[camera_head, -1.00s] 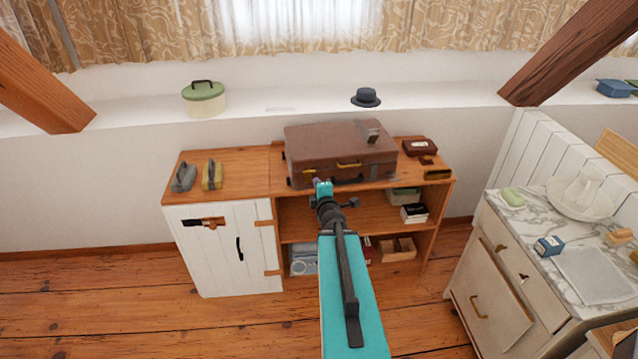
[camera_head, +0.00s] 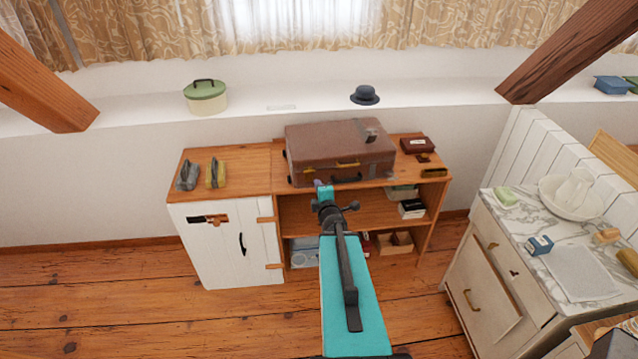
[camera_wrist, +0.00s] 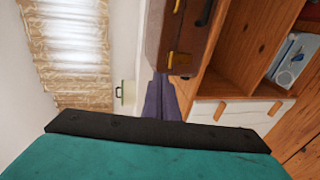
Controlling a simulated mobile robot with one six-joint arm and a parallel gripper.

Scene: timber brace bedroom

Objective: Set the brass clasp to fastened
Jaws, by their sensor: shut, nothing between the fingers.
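A brown suitcase (camera_head: 325,138) lies flat and closed on the wooden cabinet, its front facing me. One brass clasp (camera_head: 347,164) is on its front right, above a dark handle (camera_head: 346,179). In the wrist view, a nearer brass clasp (camera_wrist: 180,60) shows on the suitcase (camera_wrist: 160,35), and part of another brass fitting (camera_wrist: 179,6) at the top edge. I cannot tell whether the clasps are fastened. My gripper (camera_head: 320,184) is at the suitcase's front left in the head view. Its purple fingers (camera_wrist: 165,97) are shut and empty, just beside the nearer clasp; contact is unclear.
The wooden cabinet (camera_head: 228,160) has a white door on the left and open shelves on the right. A dark red box (camera_head: 417,145) stands right of the suitcase. A marble-topped dresser (camera_head: 508,212) stands at the right.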

